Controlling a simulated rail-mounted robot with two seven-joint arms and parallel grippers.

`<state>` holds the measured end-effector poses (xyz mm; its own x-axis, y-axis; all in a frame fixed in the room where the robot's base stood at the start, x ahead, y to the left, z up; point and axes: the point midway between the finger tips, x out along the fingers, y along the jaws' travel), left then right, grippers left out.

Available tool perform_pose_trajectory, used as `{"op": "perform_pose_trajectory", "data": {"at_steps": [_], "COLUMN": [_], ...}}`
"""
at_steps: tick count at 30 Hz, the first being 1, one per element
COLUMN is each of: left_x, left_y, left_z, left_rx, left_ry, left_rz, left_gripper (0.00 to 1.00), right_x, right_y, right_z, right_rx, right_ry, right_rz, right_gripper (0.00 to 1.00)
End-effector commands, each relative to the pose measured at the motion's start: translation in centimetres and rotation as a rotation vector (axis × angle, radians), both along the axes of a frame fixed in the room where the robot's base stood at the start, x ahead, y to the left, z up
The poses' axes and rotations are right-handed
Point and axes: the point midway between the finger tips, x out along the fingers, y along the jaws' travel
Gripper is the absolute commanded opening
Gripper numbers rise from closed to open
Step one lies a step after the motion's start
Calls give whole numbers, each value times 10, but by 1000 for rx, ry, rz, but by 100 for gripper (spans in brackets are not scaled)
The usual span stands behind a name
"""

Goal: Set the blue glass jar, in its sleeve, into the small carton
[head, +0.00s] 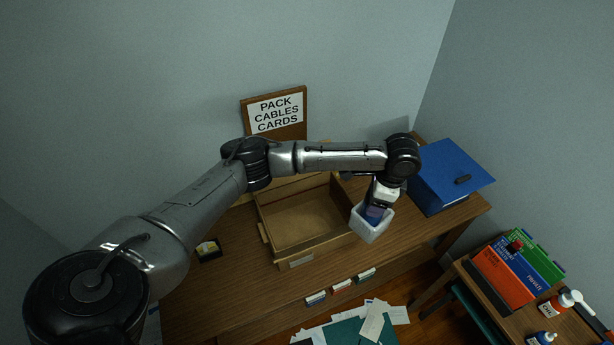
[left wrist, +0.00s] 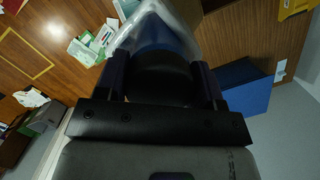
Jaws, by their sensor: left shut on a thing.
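My left gripper (head: 379,205) is shut on the blue glass jar (head: 374,214), which sits inside a pale, box-like sleeve (head: 368,230). In the left wrist view, my fingers (left wrist: 160,80) lie on either side of a dark rounded top, with the blue jar glass (left wrist: 163,38) and the pale sleeve (left wrist: 182,14) beyond it. An open brown carton (head: 297,263) stands on the desk, left of the jar, and looks empty inside. The jar and sleeve are at the carton's right side; I cannot tell their exact height. My right gripper is not in view.
A blue box file (head: 447,172) stands right of the jar. A sign board (head: 275,112) stands behind the carton. A small dark tray (head: 208,250) lies left of it. Papers (head: 372,320) lie below the desk's front edge. Bare desk (head: 235,295) shows at front left.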

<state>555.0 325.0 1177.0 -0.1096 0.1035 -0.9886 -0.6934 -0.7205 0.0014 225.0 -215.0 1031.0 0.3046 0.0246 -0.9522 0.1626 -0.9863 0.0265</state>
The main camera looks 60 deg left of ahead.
Motion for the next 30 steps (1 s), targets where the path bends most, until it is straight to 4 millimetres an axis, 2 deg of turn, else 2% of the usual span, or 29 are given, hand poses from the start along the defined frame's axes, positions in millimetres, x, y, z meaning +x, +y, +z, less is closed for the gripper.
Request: {"op": "perform_pose_trajectory", "data": {"at_steps": [5, 8, 12, 18, 24, 30], "left_x": [0, -3, -14, -35, -52, -58], "left_y": [43, 76, 127, 189, 225, 239], "left_z": [-26, -44, -72, -99, -112, -117], "left_rx": [0, 2, 1, 0, 0, -1], "left_ry": [4, 6, 7, 6, 3, 0], "left_rz": [-167, -292, -492, -736, -889, -952], "left_gripper": [19, 19, 19, 19, 19, 19], "right_x": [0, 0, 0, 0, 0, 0], "right_y": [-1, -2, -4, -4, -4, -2], "right_z": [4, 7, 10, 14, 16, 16], "right_rx": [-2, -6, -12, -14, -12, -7], "right_ry": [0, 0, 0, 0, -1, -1], "right_rz": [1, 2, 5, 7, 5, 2], "right_gripper": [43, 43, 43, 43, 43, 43]}}
